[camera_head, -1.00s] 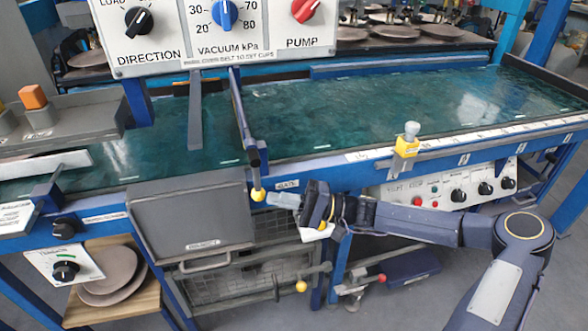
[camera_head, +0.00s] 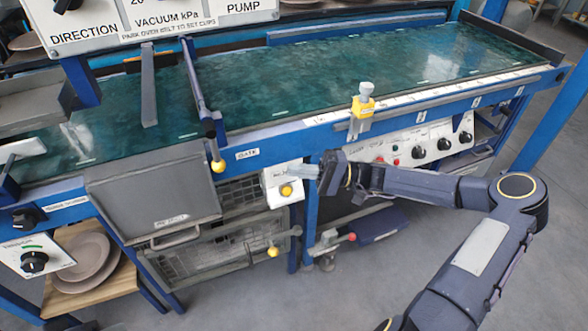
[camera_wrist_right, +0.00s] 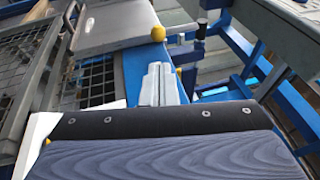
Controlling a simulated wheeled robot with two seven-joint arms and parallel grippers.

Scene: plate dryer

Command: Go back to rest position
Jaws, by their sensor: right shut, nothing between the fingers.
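My right gripper (camera_head: 300,172) is shut and empty in the head view, in front of the dryer's front frame. Its pale fingers point left, in front of a white box with a yellow button (camera_head: 286,190); I cannot tell whether they touch it. The gate lever's yellow knob (camera_head: 218,167) is to the left, apart from the fingertips. In the right wrist view the two closed fingers (camera_wrist_right: 158,84) show against the blue frame, with nothing between them. My left gripper is in neither view.
The green belt (camera_head: 360,70) lies behind, with a yellow clamp (camera_head: 362,107) on its front rail. A grey hatch (camera_head: 150,200) and wire mesh door are to the left. Below, a lever with a red knob (camera_head: 351,237) sticks out. Grey floor is free at right.

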